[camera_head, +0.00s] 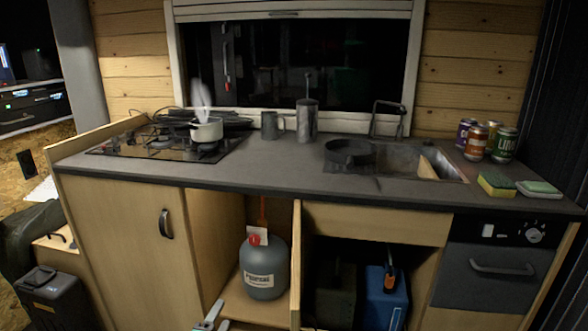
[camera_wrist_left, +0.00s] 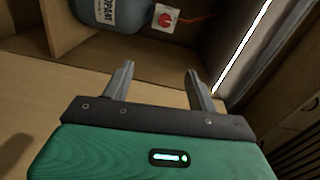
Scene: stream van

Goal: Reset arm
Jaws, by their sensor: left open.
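My left gripper (camera_head: 217,315) shows at the bottom edge of the head view, in front of the open cupboard, low and left of the grey gas bottle (camera_head: 263,270). In the left wrist view the gripper (camera_wrist_left: 158,70) has its two fingers apart with nothing between them. The gas bottle (camera_wrist_left: 112,12) shows at the top of that view, beyond the fingers and not touching them, beside a white tag with a red spot (camera_wrist_left: 166,18). My right gripper is in neither view.
The wooden cupboard front with a black handle (camera_head: 166,224) stands left of the opening. A blue box (camera_head: 384,298) sits in the dark compartment to the right. Above is the grey counter (camera_head: 270,172), with a steaming white pot (camera_head: 207,131), mugs, a sink and several cans.

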